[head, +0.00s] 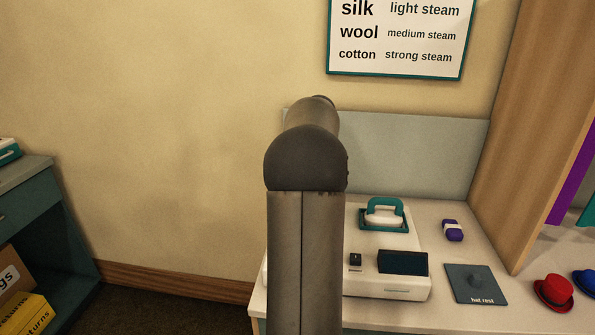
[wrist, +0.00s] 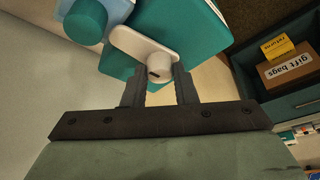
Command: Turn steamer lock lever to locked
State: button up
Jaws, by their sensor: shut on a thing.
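In the wrist view a white lever (wrist: 130,41) with a rounded end sits against a teal panel (wrist: 200,32). My gripper (wrist: 160,77) has its two dark fingers on either side of the lever's rounded end and is shut on it. A small dark slot shows in that end. No lock markings can be read, so I cannot tell the lever's setting. In the head view a white steamer unit (head: 390,290) stands on the counter, with a dark panel on it. My arm hides the gripper and the lever there.
A teal-handled iron (head: 383,214) rests behind the dark panel. A purple-and-white block (head: 452,230), a hat rest mat (head: 476,284) and a red hat (head: 553,293) lie to the right. A teal knob (wrist: 86,21) is close to the lever.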

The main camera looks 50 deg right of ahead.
jog(key=o, duration=1)
jog(key=p+v, duration=0.1)
jog(key=v, duration=1.6)
jog(key=shift+r, duration=0.15)
